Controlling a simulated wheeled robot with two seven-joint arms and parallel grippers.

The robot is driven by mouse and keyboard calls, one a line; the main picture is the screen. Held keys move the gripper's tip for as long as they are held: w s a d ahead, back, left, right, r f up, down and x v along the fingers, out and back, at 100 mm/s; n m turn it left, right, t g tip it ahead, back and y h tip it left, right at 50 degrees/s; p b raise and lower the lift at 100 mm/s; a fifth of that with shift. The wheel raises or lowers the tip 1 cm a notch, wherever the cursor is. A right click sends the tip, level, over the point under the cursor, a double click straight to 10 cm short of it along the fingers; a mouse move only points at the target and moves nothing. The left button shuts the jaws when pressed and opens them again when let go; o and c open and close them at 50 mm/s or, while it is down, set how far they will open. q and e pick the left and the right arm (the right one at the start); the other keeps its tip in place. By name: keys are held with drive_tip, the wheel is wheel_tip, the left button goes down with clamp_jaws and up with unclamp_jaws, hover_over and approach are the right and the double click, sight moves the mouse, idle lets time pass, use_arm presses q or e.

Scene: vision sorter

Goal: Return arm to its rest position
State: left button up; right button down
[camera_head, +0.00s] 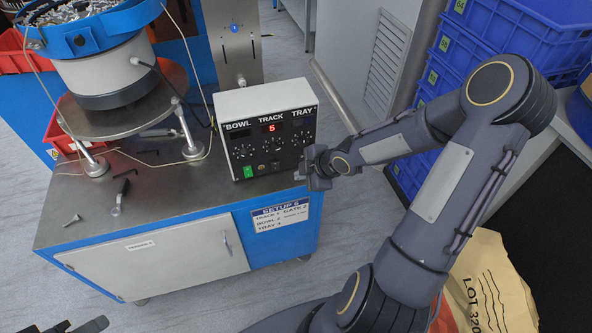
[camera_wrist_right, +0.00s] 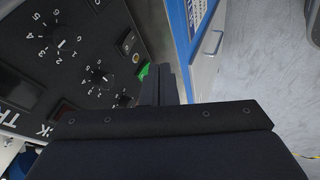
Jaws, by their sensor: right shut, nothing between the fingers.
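My right gripper (camera_head: 302,172) is at the right front side of the control box (camera_head: 268,128), close to its lower right corner; I cannot tell whether it touches. Its fingers are shut and empty. My right arm reaches in from the right, bent at the elbow. In the right wrist view, the shut fingers (camera_wrist_right: 158,85) point past the box's dark panel (camera_wrist_right: 70,60) with its dials and green switch (camera_wrist_right: 144,72). A dark tip at the lower left edge of the head view (camera_head: 90,325) appears to be my left gripper; its jaws cannot be made out.
The box stands on a metal-topped blue cabinet (camera_head: 170,205) with a bowl feeder (camera_head: 95,60). Loose bolts and a tool (camera_head: 120,195) lie on top. Blue crates (camera_head: 510,40) are stacked at right. A paper sack (camera_head: 490,285) is below my right arm. Grey floor is open left of it.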

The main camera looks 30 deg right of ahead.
drive_tip(key=shift+r, duration=0.1)
idle(0.5)
drive_tip(key=s+r+m+g+h, duration=0.2)
drive_tip(key=s+r+m+h, duration=0.1)
drive_tip(key=s+r+m, duration=0.55)
drive_tip(key=s+a+r+m+y, duration=0.3)
drive_tip(key=s+a+r+m, duration=0.4)
drive_tip(key=s, duration=0.6)
drive_tip(key=shift+a+r+m+t+y, duration=0.3)
drive_tip(key=shift+a+r+m+y, duration=0.1)
drive_tip(key=shift+a+r, duration=0.45)
drive_tip(key=shift+w+f, duration=0.15)
